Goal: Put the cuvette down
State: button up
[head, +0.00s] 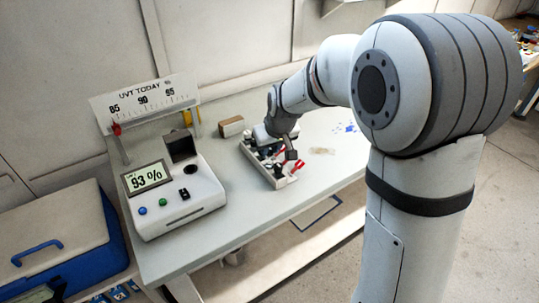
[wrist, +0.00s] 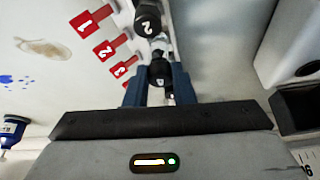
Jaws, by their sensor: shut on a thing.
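My gripper (wrist: 159,88) shows in the wrist view with its two blue fingers shut on the dark cap of a cuvette (wrist: 160,72). The cuvette's lower body is hidden below the cap. Another black cap marked 2 (wrist: 147,20) stands just beyond it. Red tags numbered 1 (wrist: 91,20), 2 (wrist: 110,47) and 3 (wrist: 125,67) stick out to the left of this row. In the head view, my gripper is low over a white tray (head: 287,182) holding dark items and red tags. I cannot tell whether the held cuvette touches a seat.
A meter (head: 180,200) reading 93 % stands left of the tray, with a UVT TODAY scale (head: 143,98) behind it. A brown block (head: 231,126) lies behind the tray. A blue case (head: 60,250) is at far left.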

jog(key=shift+f, duration=1.35)
jog(key=shift+f, duration=0.1)
jog(key=o, duration=0.9)
jog(key=shift+o, duration=0.2)
jog(key=shift+r, duration=0.2)
jog(key=v, duration=1.2)
jog(key=s+d+f+m+h, duration=0.1)
jog(key=s+d+m, duration=0.1)
jog(key=s+d, duration=0.5)
jog(key=s+d+f+m+g+h, duration=0.1)
jog(key=s+d, duration=0.6)
jog(key=s, duration=0.7)
jog(key=shift+s+f+m, duration=0.2)
jog(key=shift+f+m, duration=0.3)
jog(key=shift+m, duration=0.5)
